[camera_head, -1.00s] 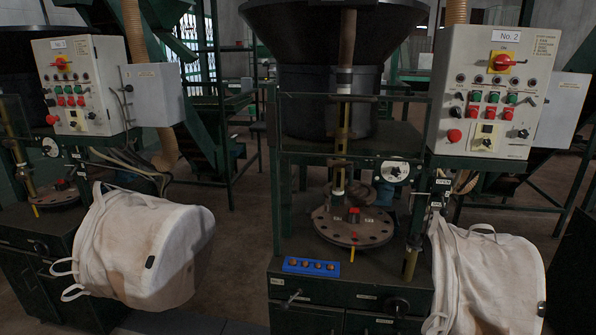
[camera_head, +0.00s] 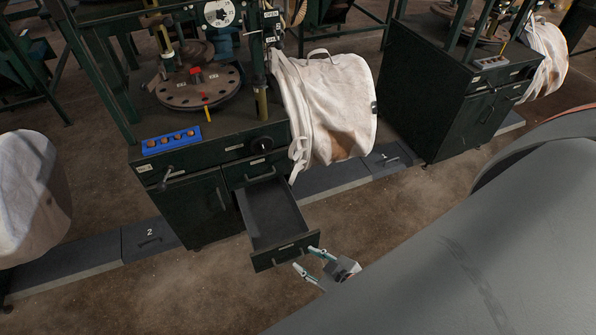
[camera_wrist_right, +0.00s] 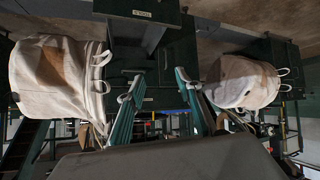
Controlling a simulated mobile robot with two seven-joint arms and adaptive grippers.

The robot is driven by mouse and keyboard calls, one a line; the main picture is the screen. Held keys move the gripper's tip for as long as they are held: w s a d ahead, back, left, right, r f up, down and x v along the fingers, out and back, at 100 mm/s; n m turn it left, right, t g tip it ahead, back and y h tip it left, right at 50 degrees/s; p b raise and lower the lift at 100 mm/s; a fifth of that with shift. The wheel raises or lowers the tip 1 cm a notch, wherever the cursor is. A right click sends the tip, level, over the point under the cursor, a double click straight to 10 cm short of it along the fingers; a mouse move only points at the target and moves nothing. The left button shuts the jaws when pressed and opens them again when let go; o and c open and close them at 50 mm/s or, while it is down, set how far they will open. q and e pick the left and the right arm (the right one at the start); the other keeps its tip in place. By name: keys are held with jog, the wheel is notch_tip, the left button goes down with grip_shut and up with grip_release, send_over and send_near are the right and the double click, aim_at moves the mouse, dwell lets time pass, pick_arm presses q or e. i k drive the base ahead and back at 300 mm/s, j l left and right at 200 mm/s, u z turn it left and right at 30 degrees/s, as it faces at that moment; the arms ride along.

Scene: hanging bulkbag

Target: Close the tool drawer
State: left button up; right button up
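The tool drawer (camera_head: 275,216) is dark and pulled well out of the cabinet of the machine at centre left. It looks empty, and its front panel (camera_head: 287,254) has a handle. My right gripper (camera_head: 306,257) is at the drawer front's right end, its two pale fingers spread and nothing between them. I cannot tell if a fingertip touches the panel. In the right wrist view my open fingers (camera_wrist_right: 155,87) point toward the dark drawer front (camera_wrist_right: 137,12), which shows upside down with a label. My left gripper is not in view.
A white bulk bag (camera_head: 325,105) hangs right of the drawer's machine. A blue tray (camera_head: 171,141) with several round items sits on the cabinet top. Another cabinet (camera_head: 445,105) stands at right. Open floor (camera_head: 180,295) lies in front of the drawer.

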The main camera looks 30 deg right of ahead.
aim_at(279, 236)
jog(key=z, duration=0.8)
jog(key=k+l+u, duration=0.5)
jog(key=k+l, duration=0.05)
jog(key=l, duration=0.15)
